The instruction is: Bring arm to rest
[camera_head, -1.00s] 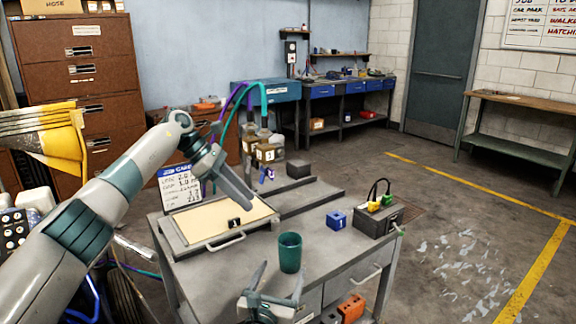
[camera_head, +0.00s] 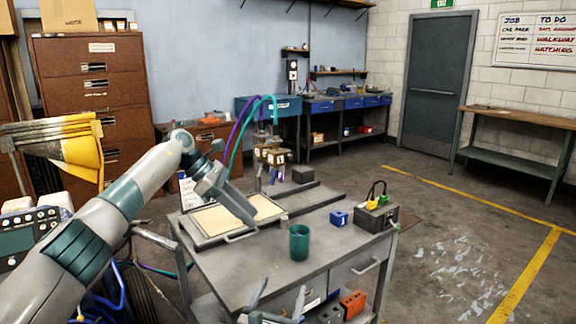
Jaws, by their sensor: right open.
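My left arm comes in from the left, and its gripper (camera_head: 249,220) hangs over the near edge of the cream panel (camera_head: 207,218) on the grey cart. Its fingers show edge-on, so the gap between them is hidden. I see nothing hanging from it. My right gripper (camera_head: 278,299) is at the bottom edge of the picture, in front of the cart. Its two fingers are spread apart with nothing between them, and its arm is out of view.
The grey cart (camera_head: 265,263) carries a green cup (camera_head: 299,242), a blue block (camera_head: 338,218) and a dark box (camera_head: 375,219). Orange blocks (camera_head: 352,303) are on its lower level. A yellow-and-grey machine part (camera_head: 80,150) stands left. Floor right of the cart is open.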

